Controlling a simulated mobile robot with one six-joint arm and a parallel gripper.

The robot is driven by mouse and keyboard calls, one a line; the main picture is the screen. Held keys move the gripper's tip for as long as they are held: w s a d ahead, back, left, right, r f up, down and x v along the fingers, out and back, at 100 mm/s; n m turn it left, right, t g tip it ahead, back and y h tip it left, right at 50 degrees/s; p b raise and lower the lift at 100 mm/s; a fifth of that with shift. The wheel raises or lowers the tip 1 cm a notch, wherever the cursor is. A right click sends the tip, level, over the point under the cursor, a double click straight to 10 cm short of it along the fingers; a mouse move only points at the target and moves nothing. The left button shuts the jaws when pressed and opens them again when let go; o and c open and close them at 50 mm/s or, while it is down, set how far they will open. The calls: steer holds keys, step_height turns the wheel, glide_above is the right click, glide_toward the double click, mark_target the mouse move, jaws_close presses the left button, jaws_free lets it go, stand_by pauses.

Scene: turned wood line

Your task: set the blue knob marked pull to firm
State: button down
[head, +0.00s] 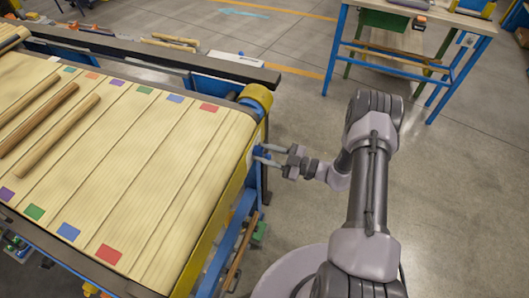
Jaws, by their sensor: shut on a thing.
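The blue knob (258,151) sits on the end side of the conveyor, just below its yellow end rail. It is small in the head view and partly covered by my gripper's fingers. My gripper (264,156) reaches in from the right, level with the knob, and its fingers are shut around the knob. The marking on the knob and any scale around it are too small to read, so its setting cannot be told.
The conveyor belt (150,185) fills the left, with wooden rods (55,130) and coloured patches on it. A dark rail (160,58) runs along its far side. A blue-framed workbench (440,25) stands at the upper right. The floor (460,190) on the right is clear.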

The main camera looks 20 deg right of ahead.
steer(key=shift+m, duration=0.5)
steer(key=c, duration=1)
jaws_free()
steer(key=p+v, duration=0.1)
steer(key=v, duration=1.6)
steer(key=shift+s+d+p, duration=0.15)
steer(key=shift+p, duration=0.15)
